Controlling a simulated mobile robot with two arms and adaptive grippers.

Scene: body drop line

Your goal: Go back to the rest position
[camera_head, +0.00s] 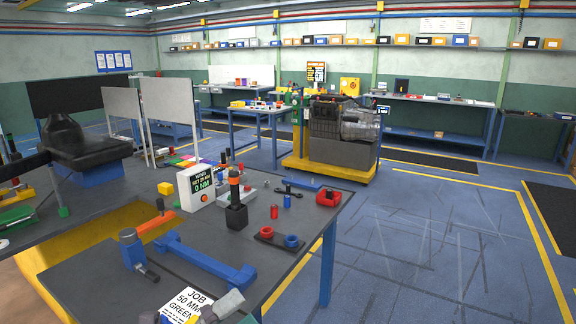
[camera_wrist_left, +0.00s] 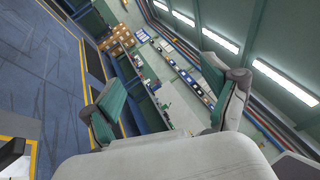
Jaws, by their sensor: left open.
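My left gripper (camera_head: 218,308) shows only in part at the bottom edge of the head view, in front of the near edge of the dark workbench (camera_head: 85,288). A white card reading "JOB 50 MM GREEN" (camera_head: 187,303) is beside it. In the left wrist view the two fingers of my left gripper (camera_wrist_left: 166,102) are spread wide with nothing between them. That view looks, tilted, across the room to the far shelves and ceiling lights. My right gripper is in neither view.
On the workbench are a blue bracket (camera_head: 205,260), a blue-headed tool (camera_head: 132,250), a white torque display (camera_head: 197,187), a black holder (camera_head: 236,216) and a red block (camera_head: 328,197). An engine on a yellow stand (camera_head: 330,168) is behind. The floor at right (camera_head: 430,240) is clear.

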